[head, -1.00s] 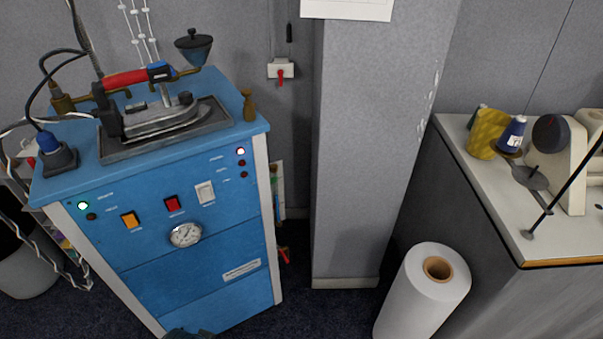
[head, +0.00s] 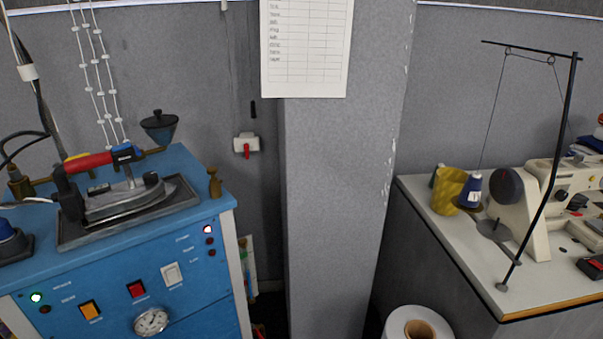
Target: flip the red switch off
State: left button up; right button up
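A red switch (head: 136,289) sits on the sloped front panel of a blue ironing station (head: 195,262), at the lower left of the head view. It lies between an orange switch (head: 90,310) and a white switch (head: 172,274). Its rocker position is too small to tell. A white wall box with a small red lever (head: 246,147) is on the grey wall behind the station. Neither of my grippers is in view.
An iron (head: 120,195) rests on a metal tray on top of the blue station. A grey pillar (head: 335,200) stands in the middle. A white roll (head: 418,325) stands on the floor, lower right. A sewing table (head: 440,230) with a sewing machine (head: 530,205) is at right.

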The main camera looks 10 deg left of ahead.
aim_at(137, 291)
jog(key=u, duration=1.35)
